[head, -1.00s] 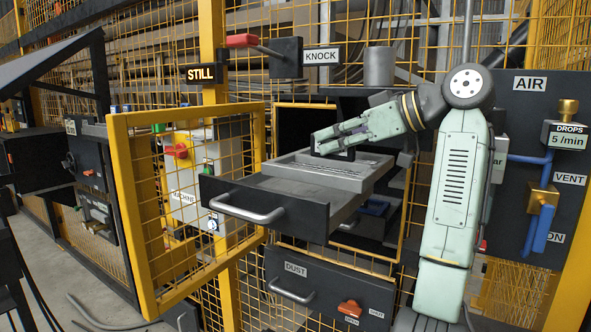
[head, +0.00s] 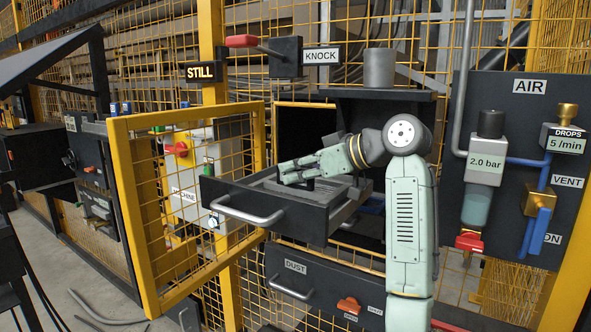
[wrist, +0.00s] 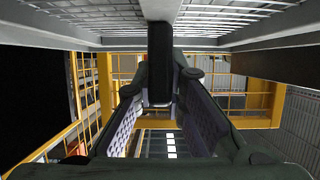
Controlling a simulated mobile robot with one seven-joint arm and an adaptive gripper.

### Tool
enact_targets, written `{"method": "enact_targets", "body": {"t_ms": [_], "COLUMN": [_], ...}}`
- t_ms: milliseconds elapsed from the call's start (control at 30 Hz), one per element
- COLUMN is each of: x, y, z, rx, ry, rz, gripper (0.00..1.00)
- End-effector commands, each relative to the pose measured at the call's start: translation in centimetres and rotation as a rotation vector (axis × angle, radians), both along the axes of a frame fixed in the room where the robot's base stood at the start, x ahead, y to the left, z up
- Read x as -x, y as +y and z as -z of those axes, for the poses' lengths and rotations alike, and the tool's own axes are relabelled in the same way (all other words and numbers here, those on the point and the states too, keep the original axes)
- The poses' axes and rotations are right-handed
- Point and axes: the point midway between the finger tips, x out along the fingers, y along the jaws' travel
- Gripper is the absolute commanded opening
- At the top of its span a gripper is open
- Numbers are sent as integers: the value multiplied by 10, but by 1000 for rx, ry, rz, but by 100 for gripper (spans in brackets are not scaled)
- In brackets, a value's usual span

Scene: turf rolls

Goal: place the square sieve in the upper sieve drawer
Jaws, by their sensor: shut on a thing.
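The square sieve (head: 340,193) has a grey frame and wire mesh. In the head view it sits low within the pulled-out upper sieve drawer (head: 262,213), mostly inside its walls. Whether it rests on the drawer floor cannot be told. My gripper (head: 288,173) reaches over it from the right and is shut on the sieve's black handle. In the wrist view, the handle (wrist: 160,75) runs between the jaws (wrist: 160,98), with the sieve mesh (wrist: 230,20) above on both sides.
An open yellow mesh gate (head: 140,215) stands left of the drawer. Below is the shut DUST drawer (head: 320,292) with an orange latch. The KNOCK lever (head: 285,57) is above. A grey cylinder (head: 380,70) stands on the machine top. The AIR panel (head: 510,160) is at right.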

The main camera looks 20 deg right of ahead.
Motion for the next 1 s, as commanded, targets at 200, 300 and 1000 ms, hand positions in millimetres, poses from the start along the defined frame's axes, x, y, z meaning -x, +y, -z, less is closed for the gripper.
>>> {"method": "enact_targets", "body": {"t_ms": [200, 300, 1000], "x": [0, 0, 1], "y": [1, 1, -1], "z": [-1, 1, -1], "rx": [1, 0, 0], "ry": [-4, -4, -2], "rz": [0, -1, 1], "gripper": [0, 0, 32]}}
